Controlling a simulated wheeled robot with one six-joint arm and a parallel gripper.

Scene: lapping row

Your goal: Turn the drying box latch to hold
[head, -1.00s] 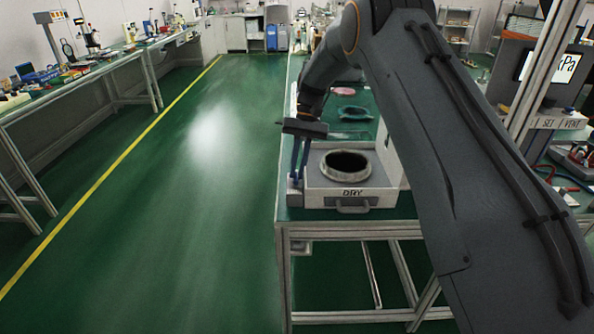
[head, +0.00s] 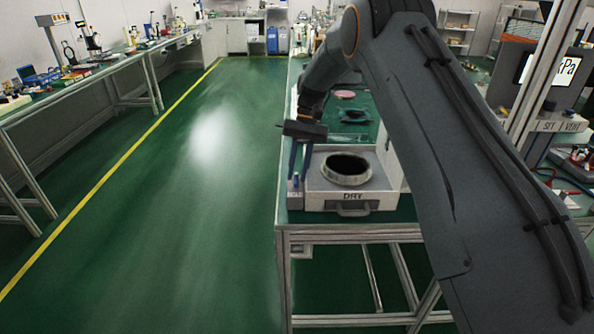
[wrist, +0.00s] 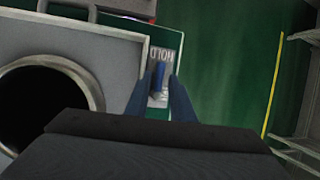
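The drying box (head: 386,190) is a pale box marked DRY with a round dark opening, on the near end of the bench. In the wrist view its grey top (wrist: 108,50) is at left. Beside it is a plate (wrist: 163,37) with the word HOLD, appearing inverted. A small blue latch lever (wrist: 158,78) stands on the plate below that word. My gripper (wrist: 160,76) is over the plate, its two blue fingers on either side of the lever with narrow gaps visible. In the head view my gripper (head: 298,178) points down at the box's left side; the latch is hidden there.
Green floor (head: 180,230) with a yellow line lies open left of the bench. A pink disc (head: 344,94) and a dark dish (head: 353,115) lie behind the box. A bench (head: 120,60) with instruments runs along the left wall. A kPa display (head: 552,68) stands at right.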

